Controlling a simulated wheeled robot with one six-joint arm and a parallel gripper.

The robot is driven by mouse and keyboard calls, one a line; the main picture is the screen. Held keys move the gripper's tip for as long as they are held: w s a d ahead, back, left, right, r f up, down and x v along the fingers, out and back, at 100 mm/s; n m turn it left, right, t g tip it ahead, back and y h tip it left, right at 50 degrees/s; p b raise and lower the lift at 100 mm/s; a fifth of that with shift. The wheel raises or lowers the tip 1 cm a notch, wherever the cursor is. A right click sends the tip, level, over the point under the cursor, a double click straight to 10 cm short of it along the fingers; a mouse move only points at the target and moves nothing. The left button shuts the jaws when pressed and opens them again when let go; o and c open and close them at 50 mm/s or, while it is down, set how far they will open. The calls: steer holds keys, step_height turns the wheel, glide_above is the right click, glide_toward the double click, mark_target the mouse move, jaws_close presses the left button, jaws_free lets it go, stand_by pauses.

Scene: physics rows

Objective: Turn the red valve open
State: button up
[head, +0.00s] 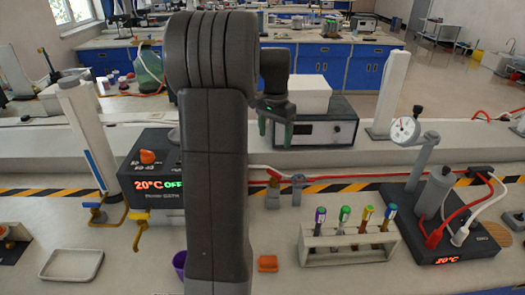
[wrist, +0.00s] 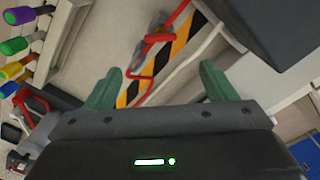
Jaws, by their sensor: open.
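My gripper (head: 275,127) is open and empty, with its green fingers pointing down above the back of the bench. In the wrist view my gripper (wrist: 160,70) has its fingers wide apart. What looks like the red valve (head: 273,175) is a small red handle on a grey body, near the striped tape and below my gripper in the head view. In the wrist view the red handle (wrist: 158,38) lies beyond and between the fingertips, apart from both. A red line runs close by, so the handle's exact outline and angle are hard to tell.
A rack of several coloured tubes (head: 350,244) stands right of the valve. A black heater unit (head: 150,170) is at left, with yellow handles (head: 140,225) nearby. An orange block (head: 267,263) lies in front. Red and white hoses run rightward.

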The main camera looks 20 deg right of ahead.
mark_target(274, 172)
step_height(274, 172, down, 14)
steer(key=shift+d+r+p, duration=0.15)
steer(key=shift+r+p, duration=0.05)
steer(key=shift+p, duration=0.35)
steer(key=shift+w, duration=0.1)
steer(key=shift+c, duration=0.2)
steer(key=c, duration=0.9)
